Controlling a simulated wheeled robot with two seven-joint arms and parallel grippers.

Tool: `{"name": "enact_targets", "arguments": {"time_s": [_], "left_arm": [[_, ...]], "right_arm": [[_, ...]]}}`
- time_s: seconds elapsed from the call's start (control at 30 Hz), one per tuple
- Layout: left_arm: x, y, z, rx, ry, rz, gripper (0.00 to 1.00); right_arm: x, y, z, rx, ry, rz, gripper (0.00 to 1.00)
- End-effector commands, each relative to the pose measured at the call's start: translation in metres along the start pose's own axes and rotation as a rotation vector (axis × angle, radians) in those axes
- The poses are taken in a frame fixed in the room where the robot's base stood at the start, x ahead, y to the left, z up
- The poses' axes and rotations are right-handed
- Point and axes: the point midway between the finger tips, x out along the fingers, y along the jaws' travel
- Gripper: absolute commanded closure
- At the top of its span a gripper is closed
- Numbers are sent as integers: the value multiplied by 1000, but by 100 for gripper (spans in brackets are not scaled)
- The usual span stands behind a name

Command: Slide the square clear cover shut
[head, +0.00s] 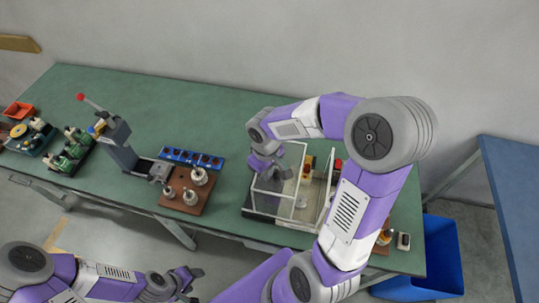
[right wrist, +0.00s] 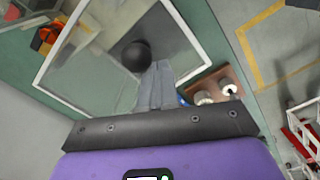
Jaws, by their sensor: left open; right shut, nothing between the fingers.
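The square clear cover (head: 275,193) has a thin white frame and stands at a machine enclosure near the table's front edge. In the right wrist view its clear pane (right wrist: 98,72) fills the upper left, with a round black knob (right wrist: 135,55) on it. My right gripper (head: 264,165) is at the cover's left part in the head view. Its fingers (right wrist: 157,75) are shut and empty, with the tips close beside the knob; whether they touch it I cannot tell. My left gripper (head: 190,279) is open and empty, low in front of the table.
A brown board (head: 183,205) with several metal parts and a blue rack (head: 190,157) lie left of the enclosure. A grey lever press (head: 118,145) stands further left. A blue bin (head: 440,255) is at the right. The table's back is clear.

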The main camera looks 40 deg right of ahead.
Motion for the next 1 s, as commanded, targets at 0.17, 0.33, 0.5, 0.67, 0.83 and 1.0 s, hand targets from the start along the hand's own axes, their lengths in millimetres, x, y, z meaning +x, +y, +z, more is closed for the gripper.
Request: {"name": "enact_targets", "arguments": {"time_s": [0.17, 0.33, 0.5, 0.67, 0.83, 1.0], "left_arm": [[-1, 0, 0, 0, 0, 0, 44], [-3, 1, 0, 0, 0, 0, 44], [-4, 2, 0, 0, 0, 0, 44], [-6, 2, 0, 0, 0, 0, 44], [-8, 3, 0, 0, 0, 0, 44], [-10, 4, 0, 0, 0, 0, 44]], "right_arm": [[0, 8, 14, 3, -1, 0, 100], [0, 15, 25, 2, 0, 0, 100], [0, 21, 37, 2, -1, 0, 100], [0, 28, 48, 3, -1, 0, 100], [0, 34, 60, 3, -1, 0, 100], [0, 40, 69, 1, 0, 0, 100]]}}
